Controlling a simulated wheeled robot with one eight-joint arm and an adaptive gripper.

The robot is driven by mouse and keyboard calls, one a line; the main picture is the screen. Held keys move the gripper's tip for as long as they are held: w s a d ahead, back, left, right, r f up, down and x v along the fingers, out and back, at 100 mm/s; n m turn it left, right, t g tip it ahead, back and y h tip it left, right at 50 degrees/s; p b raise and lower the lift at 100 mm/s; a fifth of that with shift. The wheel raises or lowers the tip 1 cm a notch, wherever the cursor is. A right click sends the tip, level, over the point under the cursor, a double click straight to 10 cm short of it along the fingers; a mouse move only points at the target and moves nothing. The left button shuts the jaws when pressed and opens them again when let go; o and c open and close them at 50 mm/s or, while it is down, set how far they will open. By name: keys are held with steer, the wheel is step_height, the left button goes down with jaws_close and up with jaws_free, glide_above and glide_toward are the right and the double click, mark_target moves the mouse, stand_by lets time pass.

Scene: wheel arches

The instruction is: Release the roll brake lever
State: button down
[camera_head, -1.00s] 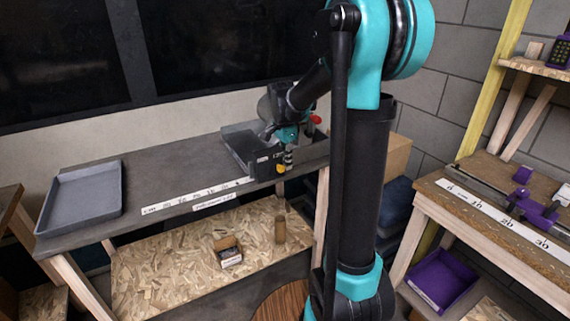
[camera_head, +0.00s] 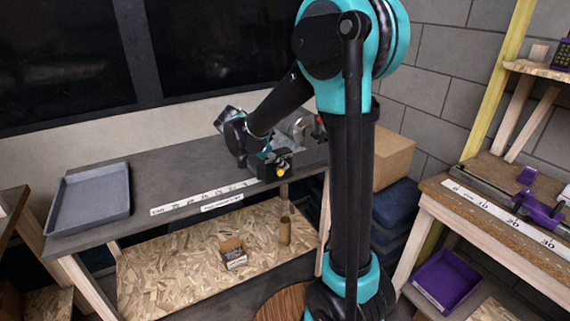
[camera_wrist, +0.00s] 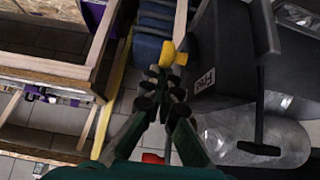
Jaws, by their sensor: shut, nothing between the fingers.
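A dark machine (camera_head: 300,160) stands at the right end of the grey bench; its black housing also shows in the wrist view (camera_wrist: 225,70), with a partly readable white label. A yellow knob (camera_wrist: 167,53) sits beside the housing; it also shows in the head view (camera_head: 280,172). I cannot tell which part is the roll brake lever. My gripper (camera_wrist: 164,76) is shut and empty, its tips close to the yellow knob; contact is unclear. In the head view my wrist partly hides the machine.
A grey tray (camera_head: 92,200) lies at the bench's left end. A small open box (camera_head: 233,254) and a brown cylinder (camera_head: 285,231) stand on the lower shelf. A cardboard box (camera_head: 393,160) stands right of the machine.

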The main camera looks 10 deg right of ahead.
steer(key=shift+s+a+f, duration=0.2)
steer(key=shift+s+a, duration=0.05)
steer(key=shift+a, duration=0.45)
steer(key=shift+a+f, duration=0.1)
steer(key=shift+a, duration=0.05)
